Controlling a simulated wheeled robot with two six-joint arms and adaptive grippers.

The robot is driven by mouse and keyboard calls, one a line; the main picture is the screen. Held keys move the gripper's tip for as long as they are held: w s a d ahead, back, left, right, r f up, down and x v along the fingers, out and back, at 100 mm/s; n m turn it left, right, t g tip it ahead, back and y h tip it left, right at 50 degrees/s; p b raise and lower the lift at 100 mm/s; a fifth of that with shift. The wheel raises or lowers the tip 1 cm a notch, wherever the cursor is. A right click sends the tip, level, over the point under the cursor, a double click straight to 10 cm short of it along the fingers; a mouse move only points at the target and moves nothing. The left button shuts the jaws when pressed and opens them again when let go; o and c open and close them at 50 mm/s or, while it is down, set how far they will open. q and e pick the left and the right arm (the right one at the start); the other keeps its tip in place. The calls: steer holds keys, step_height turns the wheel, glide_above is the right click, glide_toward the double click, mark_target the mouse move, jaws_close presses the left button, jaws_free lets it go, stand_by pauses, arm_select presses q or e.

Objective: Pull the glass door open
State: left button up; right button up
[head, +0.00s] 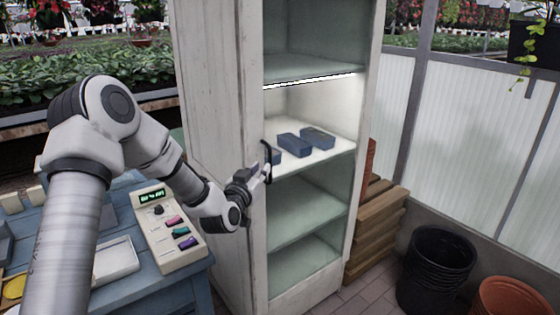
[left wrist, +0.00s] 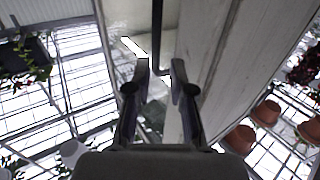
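A tall whitewashed cabinet (head: 222,130) stands in the middle of the head view. Its glass door (head: 308,212) covers the lit shelves and looks closed. A dark vertical handle (head: 266,150) sits at the door's left edge; it also shows as a dark bar in the left wrist view (left wrist: 157,40). My left gripper (head: 264,174) is at the lower part of this handle. In the left wrist view its fingertips (left wrist: 160,68) are apart, with the handle's lower end between them. I cannot tell whether either finger touches it. My right gripper is out of view.
Dark blue blocks (head: 295,145) lie on the middle shelf. A blue table (head: 180,285) with a control box (head: 165,232) stands left of the cabinet. Wooden crates (head: 375,235) and black pots (head: 437,268) stand on the right. Some paved floor in front is clear.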

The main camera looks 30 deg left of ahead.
mark_target(269, 162)
arm_select(q)
steer(key=w, duration=0.4)
steer(key=w+p, duration=0.1)
steer(key=w, duration=0.1)
steer(key=shift+w+a+f, duration=0.25)
steer(key=shift+w+a, duration=0.05)
steer(key=shift+w, duration=0.05)
steer(key=shift+a+r, duration=0.1)
steer(key=shift+a, duration=0.1)
steer(key=c, duration=0.4)
steer(key=shift+d, duration=0.1)
jaws_close()
steer(key=shift+d, duration=0.1)
